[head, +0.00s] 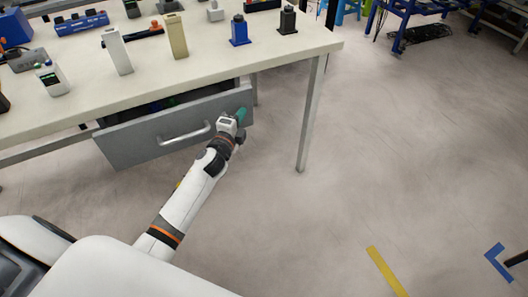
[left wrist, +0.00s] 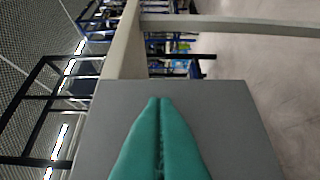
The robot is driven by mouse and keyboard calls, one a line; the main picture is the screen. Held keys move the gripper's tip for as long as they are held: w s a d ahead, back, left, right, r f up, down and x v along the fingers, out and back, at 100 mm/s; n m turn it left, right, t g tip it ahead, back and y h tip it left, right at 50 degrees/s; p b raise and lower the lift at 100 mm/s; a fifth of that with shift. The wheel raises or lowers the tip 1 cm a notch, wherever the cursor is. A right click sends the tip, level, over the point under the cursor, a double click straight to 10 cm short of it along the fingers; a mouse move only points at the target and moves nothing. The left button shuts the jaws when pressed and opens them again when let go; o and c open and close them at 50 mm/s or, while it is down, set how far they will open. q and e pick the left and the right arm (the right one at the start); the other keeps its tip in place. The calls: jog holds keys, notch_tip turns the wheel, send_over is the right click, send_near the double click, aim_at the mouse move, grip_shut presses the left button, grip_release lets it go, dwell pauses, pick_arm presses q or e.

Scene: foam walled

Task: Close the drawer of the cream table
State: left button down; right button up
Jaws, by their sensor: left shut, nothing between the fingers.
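The cream table (head: 70,115) fills the upper left of the head view. Its grey drawer (head: 140,143) hangs under the tabletop and stands partly pulled out, with a dark gap above its front showing some of the inside. A silver bar handle (head: 184,134) is on the drawer front. My left gripper (head: 241,115) is at the right end of the drawer front, its teal fingers shut and empty. In the left wrist view the shut fingers (left wrist: 160,102) point at the grey drawer front (left wrist: 225,120); I cannot tell whether they touch it. My right gripper is not in view.
Several items stand on the tabletop, among them a white block (head: 117,52), a tan block (head: 176,36), a blue block (head: 239,32) and a black block (head: 287,20). A table leg (head: 311,115) stands right of the drawer. The floor to the right is open.

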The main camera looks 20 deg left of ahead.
pick_arm(q)
jog(key=w+a, duration=0.4)
jog(key=shift+a+r+b, duration=0.1)
jog(key=shift+a+b, duration=0.3)
jog(key=shift+w+a, duration=0.2)
jog(key=shift+a+r, duration=0.1)
jog(key=shift+r, duration=0.15)
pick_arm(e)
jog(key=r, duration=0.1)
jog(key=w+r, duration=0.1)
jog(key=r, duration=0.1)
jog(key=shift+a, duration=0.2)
